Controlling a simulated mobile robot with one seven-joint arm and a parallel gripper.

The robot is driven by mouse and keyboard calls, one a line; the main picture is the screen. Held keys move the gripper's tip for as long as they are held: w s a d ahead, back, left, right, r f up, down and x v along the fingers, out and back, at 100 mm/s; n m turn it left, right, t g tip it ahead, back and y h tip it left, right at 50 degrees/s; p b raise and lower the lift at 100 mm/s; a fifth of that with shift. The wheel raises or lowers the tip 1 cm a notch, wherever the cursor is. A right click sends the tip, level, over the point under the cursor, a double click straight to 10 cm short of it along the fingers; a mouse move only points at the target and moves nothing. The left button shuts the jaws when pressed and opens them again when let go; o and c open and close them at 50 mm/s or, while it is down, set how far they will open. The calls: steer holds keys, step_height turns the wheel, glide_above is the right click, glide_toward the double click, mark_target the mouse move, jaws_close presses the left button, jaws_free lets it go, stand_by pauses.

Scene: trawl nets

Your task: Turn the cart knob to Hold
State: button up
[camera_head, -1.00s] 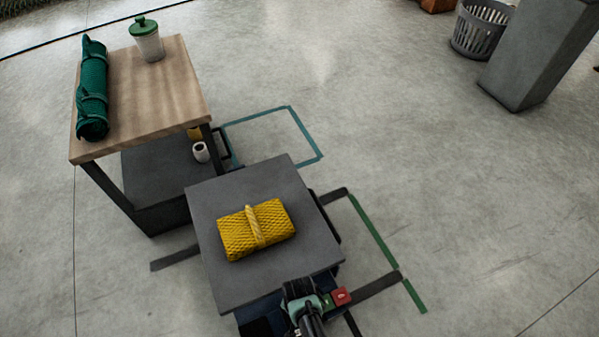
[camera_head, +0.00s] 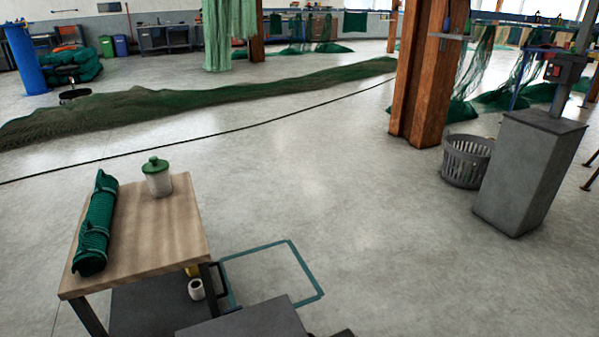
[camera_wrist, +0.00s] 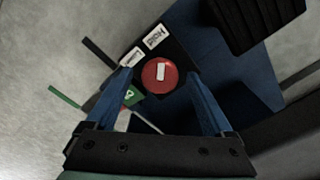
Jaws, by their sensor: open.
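In the wrist view the red round knob (camera_wrist: 150,83) with a white bar mark sits on a black plate. A white Hold label (camera_wrist: 154,36) lies just beyond it, a second white label (camera_wrist: 132,56) is to its upper left, and a green label (camera_wrist: 131,95) is to its lower left. The bar looks near upright in the picture; I cannot tell exactly which label it points at. My gripper (camera_wrist: 159,76) is open, its blue fingers on either side of the knob, with no clear contact visible. In the head view only the cart's grey top edge (camera_head: 245,322) shows.
In the head view a wooden-topped table (camera_head: 165,230) carries a green roll (camera_head: 96,225) and a lidded jar (camera_head: 157,177). A grey pedestal (camera_head: 525,175) and a basket (camera_head: 465,160) stand right.

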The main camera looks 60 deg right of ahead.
step_height(320, 180, up, 13)
steer(key=p, duration=0.8)
